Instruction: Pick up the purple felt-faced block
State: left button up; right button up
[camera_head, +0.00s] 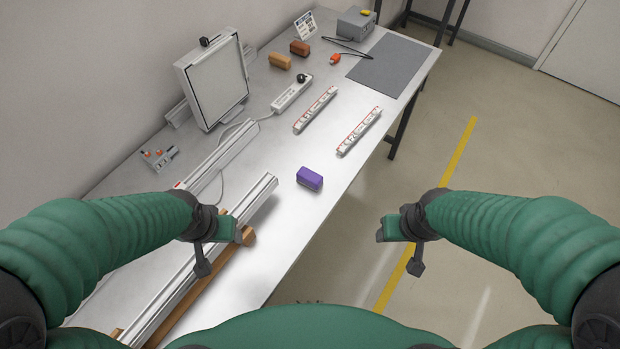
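The purple felt-faced block (310,178) lies on the grey metal bench near its right long edge, just beyond the end of an aluminium rail. Nothing covers it. My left gripper (218,250) is over the near part of the bench, by the rail, to the left of the block and nearer to me. My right gripper (398,249) is out past the bench's right edge, over the floor, to the right of the block and nearer to me. Both grippers are apart from the block. The finger gap of each is too unclear to judge.
Aluminium rails (262,190) and a wooden strip (185,318) lie on the near left. Beyond the block are two white bars (358,131), a power strip (292,93), an orange block (280,61), a brown block (299,48) and a grey mat (392,65). A framed panel (213,82) stands left.

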aim_at(313, 180)
jog(key=u, duration=1)
jog(key=z, duration=1)
jog(key=l+u, duration=0.1)
jog(key=u, duration=0.35)
jog(key=i+l+u, duration=0.1)
jog(key=u, duration=0.35)
jog(key=l+u, duration=0.15)
jog(key=u, duration=0.25)
jog(key=l+u, duration=0.1)
jog(key=u, duration=0.35)
jog(key=l+u, duration=0.15)
jog(key=u, duration=0.3)
jog(key=l+u, duration=0.15)
jog(key=u, duration=0.3)
jog(key=k+l+u, duration=0.4)
jog(key=l, duration=0.3)
jog(key=k+l+u, duration=0.45)
jog(key=k+l, duration=0.45)
